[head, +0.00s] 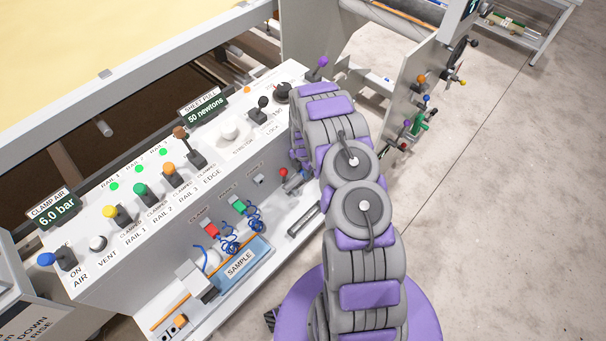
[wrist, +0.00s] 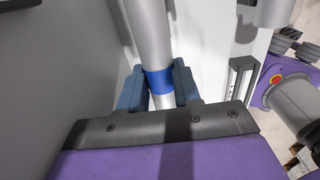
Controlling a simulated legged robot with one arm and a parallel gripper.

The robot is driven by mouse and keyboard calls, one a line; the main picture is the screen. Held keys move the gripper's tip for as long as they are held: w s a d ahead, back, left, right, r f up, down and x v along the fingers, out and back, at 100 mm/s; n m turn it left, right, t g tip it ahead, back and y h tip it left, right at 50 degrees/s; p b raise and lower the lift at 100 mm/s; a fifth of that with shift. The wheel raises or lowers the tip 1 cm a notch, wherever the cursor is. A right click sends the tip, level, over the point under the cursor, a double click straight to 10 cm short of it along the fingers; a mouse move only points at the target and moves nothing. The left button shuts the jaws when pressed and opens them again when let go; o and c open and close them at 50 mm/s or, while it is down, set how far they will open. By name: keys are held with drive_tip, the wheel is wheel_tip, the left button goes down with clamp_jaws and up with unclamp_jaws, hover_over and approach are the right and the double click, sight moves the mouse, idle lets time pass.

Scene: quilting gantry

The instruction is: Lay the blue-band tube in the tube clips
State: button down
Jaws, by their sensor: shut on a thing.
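The blue-band tube is a smooth silver-grey tube (wrist: 148,32) with one blue band (wrist: 157,80). In the wrist view it runs from the top edge down between the fingers of my gripper (wrist: 159,88). The dark blue fingers are shut on it at the band, one on each side. The tube's lower end is hidden behind the gripper's front plate. In the head view my arm covers most of that area, and I cannot make out the tube there. I cannot identify the tube clips for certain in either view.
A grey panel wall stands close on the left in the wrist view. A dark slotted bar (wrist: 240,78) is right of the tube. In the head view, the control console (head: 150,215) carries levers, and a blue SAMPLE tray (head: 243,264) sits on its lower ledge. Open floor lies right.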

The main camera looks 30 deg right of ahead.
drive_tip(key=shift+d+f, duration=0.35)
drive_tip(key=shift+f, duration=0.55)
drive_tip(key=shift+d, duration=0.4)
drive_tip(key=c, duration=1.2)
unclamp_jaws()
drive_tip(key=shift+a, duration=0.2)
drive_tip(key=shift+c, duration=0.2)
drive_tip(key=o, duration=0.5)
drive_tip(key=shift+a, duration=0.5)
drive_tip(key=shift+c, duration=0.2)
drive_tip(key=shift+d+r, duration=0.1)
drive_tip(key=shift+d, duration=0.4)
drive_tip(key=r+p, duration=0.1)
drive_tip(key=r, duration=0.6)
drive_tip(key=r+p, duration=0.1)
drive_tip(key=r, duration=0.3)
drive_tip(key=shift+a+p, duration=0.25)
drive_tip(key=shift+p, duration=0.05)
drive_tip(key=shift+d+r, duration=0.15)
drive_tip(key=shift+r, duration=0.25)
